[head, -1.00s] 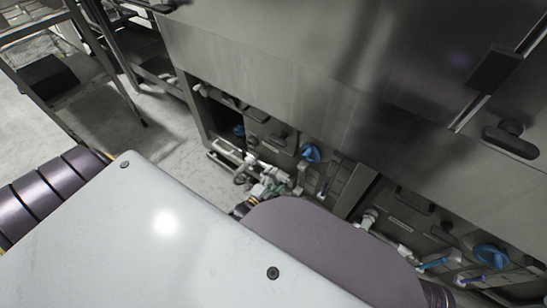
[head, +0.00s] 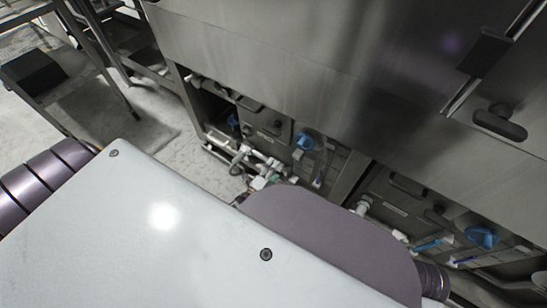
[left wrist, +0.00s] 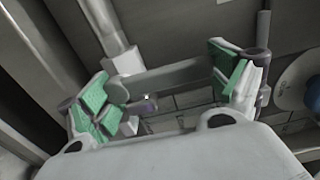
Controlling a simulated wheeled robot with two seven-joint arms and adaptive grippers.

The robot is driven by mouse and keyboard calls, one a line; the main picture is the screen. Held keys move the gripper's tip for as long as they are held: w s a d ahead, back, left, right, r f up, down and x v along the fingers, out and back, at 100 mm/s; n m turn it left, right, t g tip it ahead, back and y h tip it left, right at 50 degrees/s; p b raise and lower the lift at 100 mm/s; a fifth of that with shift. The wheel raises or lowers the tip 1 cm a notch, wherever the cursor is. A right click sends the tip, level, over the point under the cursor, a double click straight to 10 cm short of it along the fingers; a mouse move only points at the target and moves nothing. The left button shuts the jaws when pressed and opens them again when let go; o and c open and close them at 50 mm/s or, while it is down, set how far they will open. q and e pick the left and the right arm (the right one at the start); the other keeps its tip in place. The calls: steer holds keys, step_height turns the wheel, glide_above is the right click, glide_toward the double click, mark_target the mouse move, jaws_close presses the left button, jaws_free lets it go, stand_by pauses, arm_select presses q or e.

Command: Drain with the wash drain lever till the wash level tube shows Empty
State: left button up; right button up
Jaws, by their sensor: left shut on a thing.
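My left gripper (left wrist: 165,88) has green pads and spans a grey bar (left wrist: 165,78) in the left wrist view. The pads stand wide apart, one near each end of the bar. In the head view the left gripper (head: 262,180) shows small at the low pipework, mostly hidden behind my own arm. The bar could be the wash drain lever, but its label cannot be read. A slim blue-purple part (head: 318,178) stands to the right, below a blue round handle (head: 305,142). I cannot make out a wash level tube reading. My right gripper is out of view.
The steel washer wall (head: 300,60) overhangs the low bay. A second bay at right holds another blue round handle (head: 482,237) and a light blue lever (head: 426,245). A steel rack (head: 75,70) stands at upper left. Bare floor (head: 165,145) lies between.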

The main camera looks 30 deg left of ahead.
arm_select(q)
steer(key=o, duration=1.2)
steer(key=shift+c, duration=0.2)
steer(key=shift+s, duration=0.2)
steer(key=s, duration=1.1)
steer(key=shift+s+a, duration=0.3)
steer(key=shift+a, duration=0.1)
steer(key=shift+n, duration=0.3)
